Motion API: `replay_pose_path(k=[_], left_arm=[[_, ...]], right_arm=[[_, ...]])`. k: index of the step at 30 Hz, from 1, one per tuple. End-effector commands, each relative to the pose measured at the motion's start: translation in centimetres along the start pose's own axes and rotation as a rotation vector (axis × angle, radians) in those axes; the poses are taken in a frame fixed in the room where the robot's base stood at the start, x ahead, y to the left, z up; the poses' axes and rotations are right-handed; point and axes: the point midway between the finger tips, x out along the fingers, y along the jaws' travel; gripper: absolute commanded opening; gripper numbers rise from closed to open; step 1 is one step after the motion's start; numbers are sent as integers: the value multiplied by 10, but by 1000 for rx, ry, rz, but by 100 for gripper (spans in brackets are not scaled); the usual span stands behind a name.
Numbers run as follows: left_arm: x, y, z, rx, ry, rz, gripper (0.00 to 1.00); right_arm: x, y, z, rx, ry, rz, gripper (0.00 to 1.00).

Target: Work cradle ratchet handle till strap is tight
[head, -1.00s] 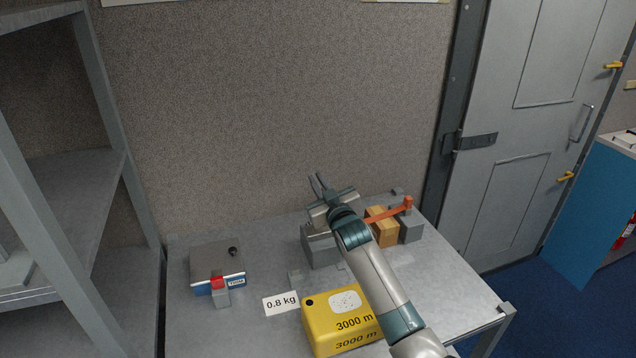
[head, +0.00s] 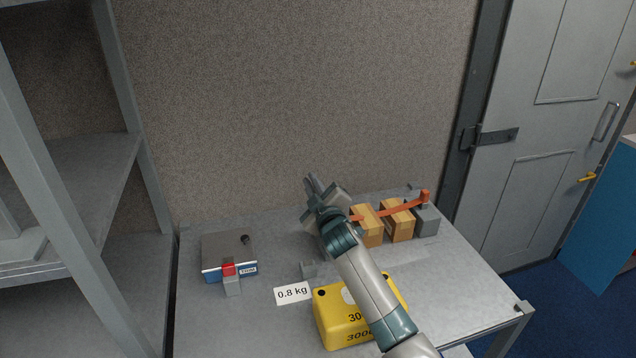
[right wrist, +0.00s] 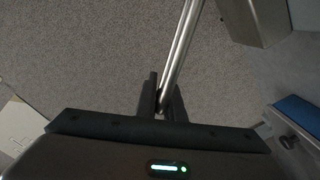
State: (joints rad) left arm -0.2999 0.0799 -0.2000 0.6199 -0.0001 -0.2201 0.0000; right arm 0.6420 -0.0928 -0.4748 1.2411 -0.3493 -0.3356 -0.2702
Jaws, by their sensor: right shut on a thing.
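My right gripper (head: 318,190) is at the left end of the cradle in the head view. In the right wrist view the gripper (right wrist: 163,98) is shut on the end of a bare metal ratchet handle (right wrist: 181,45), which runs up and slightly right from the fingers. The orange strap (head: 400,209) runs over two wooden cradle blocks (head: 368,228) to a grey block (head: 427,220) at the right. Its left end and the ratchet body are largely hidden behind my arm. I cannot tell how tight the strap is. My left gripper is not in view.
A yellow case (head: 335,322) sits at the table's front, partly behind my forearm, beside a "0.8 kg" card (head: 292,293). A grey-topped box (head: 225,250) is at the left. A shelf rack (head: 70,180) stands left. The table's right front (head: 460,285) is clear.

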Motion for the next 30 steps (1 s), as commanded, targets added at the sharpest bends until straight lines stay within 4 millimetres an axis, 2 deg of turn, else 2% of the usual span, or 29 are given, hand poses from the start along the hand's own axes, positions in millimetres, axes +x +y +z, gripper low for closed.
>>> replay_pose_path(k=[17, 18, 20, 30], left_arm=[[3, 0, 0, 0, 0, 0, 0], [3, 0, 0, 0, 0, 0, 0], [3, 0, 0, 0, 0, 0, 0], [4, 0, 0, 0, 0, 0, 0]], right_arm=[[0, -5, -1, -58, -1, 1, 0], [0, -5, -1, -58, -1, 1, 16], [0, -5, -1, -57, -1, 1, 26], [0, -6, -1, -55, -1, 0, 26]])
